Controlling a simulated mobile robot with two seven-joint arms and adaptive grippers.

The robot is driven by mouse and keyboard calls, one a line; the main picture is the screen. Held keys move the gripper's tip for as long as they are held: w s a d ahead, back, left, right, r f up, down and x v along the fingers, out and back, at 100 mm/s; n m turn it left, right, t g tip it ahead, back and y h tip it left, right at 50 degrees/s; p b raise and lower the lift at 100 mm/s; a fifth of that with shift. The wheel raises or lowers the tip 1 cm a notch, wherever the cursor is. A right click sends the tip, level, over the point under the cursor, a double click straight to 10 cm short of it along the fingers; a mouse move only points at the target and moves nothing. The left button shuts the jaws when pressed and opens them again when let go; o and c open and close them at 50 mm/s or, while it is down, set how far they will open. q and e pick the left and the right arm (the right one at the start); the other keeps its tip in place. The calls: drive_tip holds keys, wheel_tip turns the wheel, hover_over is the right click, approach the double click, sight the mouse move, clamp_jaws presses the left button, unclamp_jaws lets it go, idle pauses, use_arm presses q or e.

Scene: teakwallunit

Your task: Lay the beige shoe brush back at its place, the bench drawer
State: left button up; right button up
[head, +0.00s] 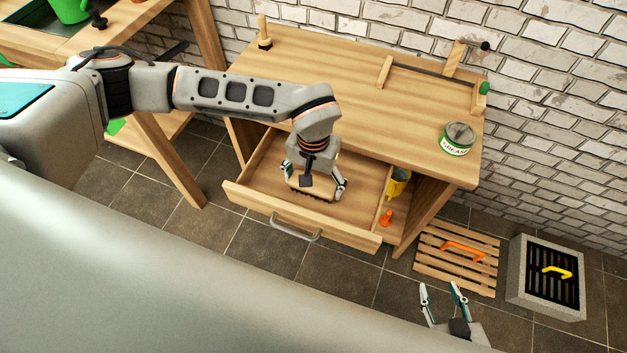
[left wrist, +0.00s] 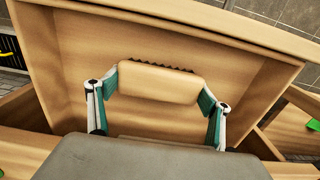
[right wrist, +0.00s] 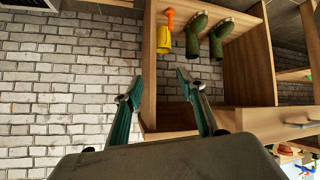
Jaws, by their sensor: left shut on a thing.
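The bench drawer (head: 255,205) is pulled out below the bench top, with a metal handle on its front. The beige shoe brush (left wrist: 158,82) has a smooth block and dark bristles along one edge. My left gripper (left wrist: 158,97) is shut on the brush, with one finger at each end of it. In the head view the left gripper (head: 316,190) and the brush (head: 309,192) are inside the drawer's outline. I cannot tell whether the bristles touch the drawer floor. My right gripper (head: 440,287) is open and empty, low in front of the bench's right side.
A grease tin (head: 457,139) stands on the bench top (head: 330,65). A yellow cup (head: 398,183) and an orange object (head: 386,217) are right of the drawer. A wooden slatted mat (head: 455,270) and a grated box (head: 545,290) lie on the floor at right.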

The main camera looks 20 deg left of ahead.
sight(314, 181)
use_arm(q)
drive_tip(key=o, duration=1.1)
drive_tip(key=shift+c, duration=0.2)
wheel_tip(314, 181, up, 12)
drive_tip(key=p, duration=0.2)
drive_tip(key=shift+r, duration=0.15)
